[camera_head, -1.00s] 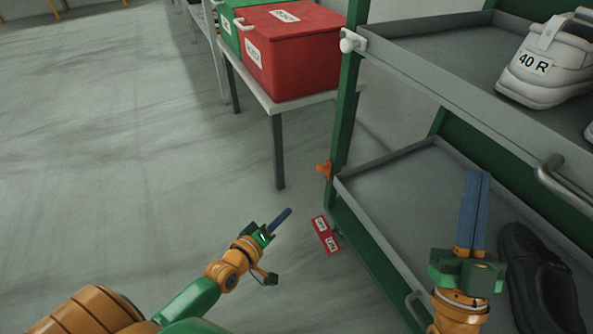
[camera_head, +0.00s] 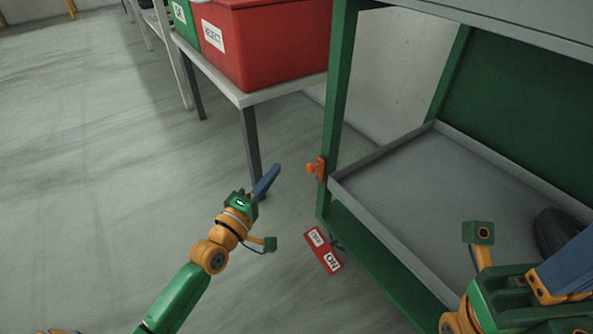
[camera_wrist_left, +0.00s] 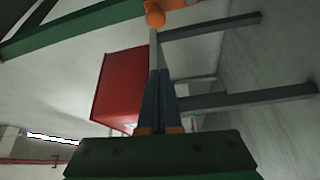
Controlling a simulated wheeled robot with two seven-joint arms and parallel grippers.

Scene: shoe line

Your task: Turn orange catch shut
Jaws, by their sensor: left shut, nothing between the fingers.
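The orange catch (camera_head: 317,168) is on the green post of the rack, near the front corner of the lower grey tray. It also shows at the top of the left wrist view (camera_wrist_left: 155,16), beyond my fingertips. My left gripper (camera_head: 275,170) is shut and empty, with its blue fingers together, just left of the catch and apart from it in the picture. The fingers also show in the left wrist view (camera_wrist_left: 160,75). My right gripper (camera_head: 580,262) is at the lower right, over the tray side, partly cut off, so its jaw state is unclear.
The green rack post (camera_head: 337,105) and the lower grey tray (camera_head: 400,185) are right of my left gripper. A red tag (camera_head: 323,251) hangs below the catch. A table (camera_head: 245,97) with red (camera_head: 270,45) and green bins stands behind. Floor at left is clear.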

